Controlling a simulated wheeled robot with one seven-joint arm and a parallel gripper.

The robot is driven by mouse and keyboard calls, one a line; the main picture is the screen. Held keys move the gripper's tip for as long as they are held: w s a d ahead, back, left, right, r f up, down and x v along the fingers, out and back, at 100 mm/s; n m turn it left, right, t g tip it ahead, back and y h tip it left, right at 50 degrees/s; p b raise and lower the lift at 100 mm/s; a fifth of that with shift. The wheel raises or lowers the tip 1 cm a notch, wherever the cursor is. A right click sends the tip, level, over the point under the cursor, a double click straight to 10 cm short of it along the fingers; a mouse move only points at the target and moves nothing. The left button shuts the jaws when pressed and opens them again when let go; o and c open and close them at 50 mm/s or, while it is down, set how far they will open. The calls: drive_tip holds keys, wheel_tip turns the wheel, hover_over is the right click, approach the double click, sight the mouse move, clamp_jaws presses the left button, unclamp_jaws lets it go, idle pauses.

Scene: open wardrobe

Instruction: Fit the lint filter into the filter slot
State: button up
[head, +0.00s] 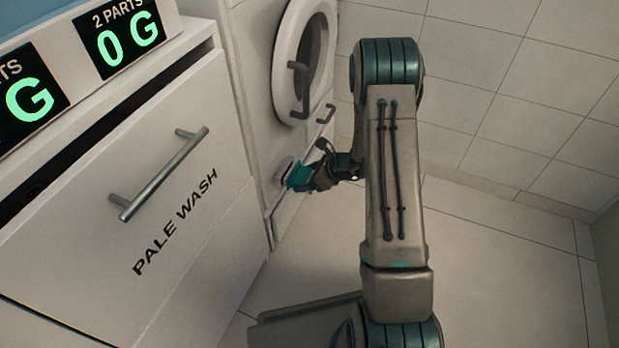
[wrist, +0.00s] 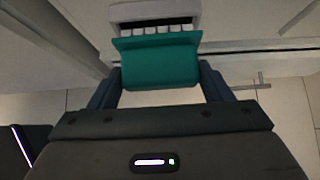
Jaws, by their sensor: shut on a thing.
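The lint filter is a teal piece (wrist: 160,62) held between the two fingers of my gripper (wrist: 160,90), which is shut on it. In the head view the filter (head: 300,177) shows as a small teal patch at the front of the white machine, with my gripper (head: 318,172) just to its right. The filter slot (wrist: 155,14) is a pale-framed opening straight ahead of the filter in the wrist view. A row of pale teeth shows between the filter's far edge and the slot frame. I cannot tell how far, if at all, the filter is inside.
The machine's round door (head: 303,60) with a dark handle is above the slot. A smaller handle (head: 326,114) sits just above my gripper. A drawer front marked PALE WASH (head: 110,190) with a bar handle stands at left. Tiled floor (head: 500,270) is free at right.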

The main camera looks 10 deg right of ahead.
drive_tip(key=shift+w+a, duration=0.45)
drive_tip(key=shift+a, duration=0.25)
drive_tip(key=o, duration=1.1)
drive_tip(key=shift+p+v, duration=2.6)
drive_tip(key=shift+v, duration=4.3)
drive_tip(key=shift+r, duration=0.15)
